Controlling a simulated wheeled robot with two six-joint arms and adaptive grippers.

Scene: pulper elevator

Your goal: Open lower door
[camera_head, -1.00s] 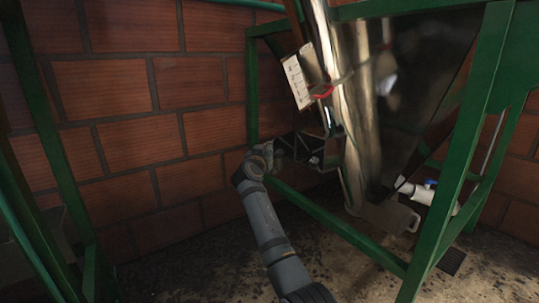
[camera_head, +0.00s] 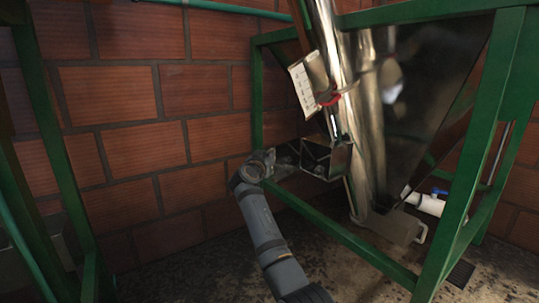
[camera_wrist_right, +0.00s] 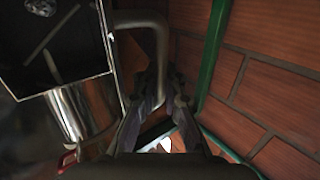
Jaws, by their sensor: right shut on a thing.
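The shiny steel elevator tube (camera_head: 367,150) leans upright in the head view. My right gripper (camera_head: 318,158) is at its left side, at the lower part. In the right wrist view, my right gripper (camera_wrist_right: 160,82) is shut on a bent metal handle (camera_wrist_right: 148,20). The handle is fixed by a thin metal plate, the lower door (camera_wrist_right: 110,48), seen nearly edge-on. To its left is a square steel opening (camera_wrist_right: 55,45) with a dark interior. In the head view the handle is hidden by the gripper. My left gripper is not in view.
A green steel frame (camera_head: 462,170) stands around the tube and a big metal hopper (camera_head: 425,85). A white tag (camera_head: 302,86) and red clamp (camera_head: 330,97) are above my gripper. A white pipe with blue valve (camera_head: 430,204) is at right. Brick wall (camera_head: 145,150) is behind.

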